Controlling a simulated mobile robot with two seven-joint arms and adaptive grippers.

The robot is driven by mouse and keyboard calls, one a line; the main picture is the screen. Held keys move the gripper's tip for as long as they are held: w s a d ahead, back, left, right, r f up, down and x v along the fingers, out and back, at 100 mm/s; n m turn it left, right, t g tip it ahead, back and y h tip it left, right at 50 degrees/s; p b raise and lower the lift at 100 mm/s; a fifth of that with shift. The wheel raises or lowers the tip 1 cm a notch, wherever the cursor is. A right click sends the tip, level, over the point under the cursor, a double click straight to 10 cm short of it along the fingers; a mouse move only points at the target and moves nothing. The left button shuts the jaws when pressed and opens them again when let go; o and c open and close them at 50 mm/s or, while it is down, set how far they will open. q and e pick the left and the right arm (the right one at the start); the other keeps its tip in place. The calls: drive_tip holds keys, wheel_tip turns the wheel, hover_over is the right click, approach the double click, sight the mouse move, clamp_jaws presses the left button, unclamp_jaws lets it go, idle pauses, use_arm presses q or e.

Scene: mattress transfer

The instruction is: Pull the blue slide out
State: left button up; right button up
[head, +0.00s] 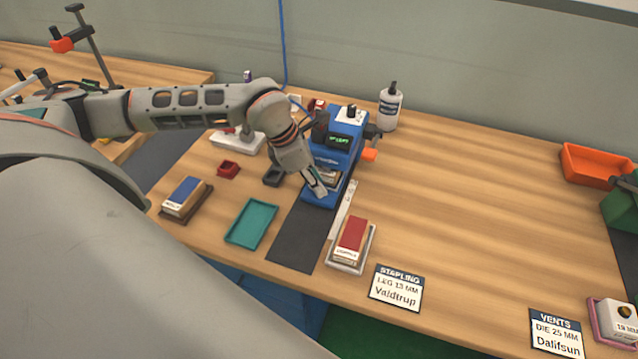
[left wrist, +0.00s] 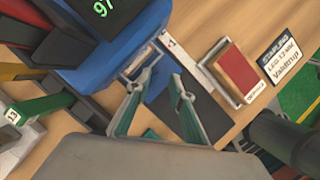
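A blue machine (head: 345,123) with a dark display stands near the back middle of the bench; its blue body also shows in the left wrist view (left wrist: 112,52). A low blue part (head: 322,199), which looks like the slide, is at its front foot. In the left wrist view a blue piece (left wrist: 158,78) with a silver bracket lies beyond my fingertips. My left gripper (head: 316,183) is at the machine's front, over this part and partly hiding it. Its two fingers (left wrist: 155,88) are apart with nothing clearly held between them. My right gripper is not in view.
A dark mat (head: 297,236) runs forward from the machine, with a steel rule (head: 343,212) on its right. A teal tray (head: 251,223) lies left and a red block in a pale tray (head: 350,245) right. A white bottle (head: 390,107) stands behind. The bench's right middle is clear.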

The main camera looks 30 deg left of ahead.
use_arm(q)
drive_tip(key=shift+w+d+f, duration=0.2)
drive_tip(key=shift+f, duration=0.4)
clamp_jaws()
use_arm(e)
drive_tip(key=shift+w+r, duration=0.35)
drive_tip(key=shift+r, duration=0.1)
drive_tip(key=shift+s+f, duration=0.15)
